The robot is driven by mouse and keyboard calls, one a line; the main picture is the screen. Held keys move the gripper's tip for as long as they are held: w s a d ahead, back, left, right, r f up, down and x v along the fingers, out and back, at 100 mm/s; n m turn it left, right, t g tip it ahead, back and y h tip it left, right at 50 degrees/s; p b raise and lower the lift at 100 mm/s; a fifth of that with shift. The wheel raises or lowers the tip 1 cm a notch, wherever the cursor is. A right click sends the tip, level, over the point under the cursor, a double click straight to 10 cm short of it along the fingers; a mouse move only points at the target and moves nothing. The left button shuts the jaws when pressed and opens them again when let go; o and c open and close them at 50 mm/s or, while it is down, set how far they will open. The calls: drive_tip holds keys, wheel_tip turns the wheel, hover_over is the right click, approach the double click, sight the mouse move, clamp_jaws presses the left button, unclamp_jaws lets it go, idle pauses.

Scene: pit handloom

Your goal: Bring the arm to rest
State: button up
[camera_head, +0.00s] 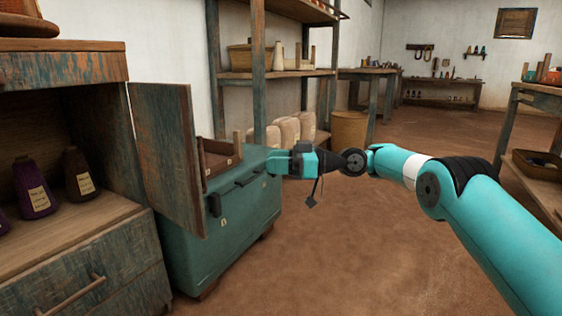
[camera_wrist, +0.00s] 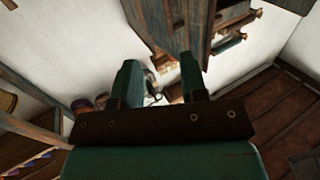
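My teal arm (camera_head: 495,220) reaches from the lower right of the head view toward the middle. My gripper (camera_head: 276,163) is at its far end, pointing left, in front of the green chest by the open cabinet door. Its fingers are too small to judge there. In the wrist view my gripper (camera_wrist: 160,72) shows two green fingers standing apart, with nothing held between them.
The green chest (camera_head: 235,222) carries a brown wooden tray (camera_head: 218,160). An open cabinet door (camera_head: 168,150) stands left, beside shelves with dark bottles (camera_head: 77,173). A workbench (camera_head: 540,100) stands right. The brown floor (camera_head: 300,260) before the chest is clear.

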drive_tip(key=s+r+m+t+h+p, duration=0.1)
drive_tip(key=s+r+m+h+p, duration=0.55)
drive_tip(key=s+r, duration=0.65)
drive_tip(key=s+d+f+m+g+h+p, duration=0.1)
drive_tip(key=s+d+m+h+p, duration=0.2)
drive_tip(key=s+d, duration=0.75)
drive_tip(key=s+d+f+m+g+h+p, duration=0.1)
drive_tip(key=s+d+f+h+p, duration=0.2)
drive_tip(key=s, duration=1.5)
wheel_tip(320, 180, up, 39)
drive_tip(key=h+p, duration=0.1)
drive_tip(key=p, duration=3.7)
drive_tip(key=shift+d+p, duration=0.2)
drive_tip(key=shift+p, duration=0.1)
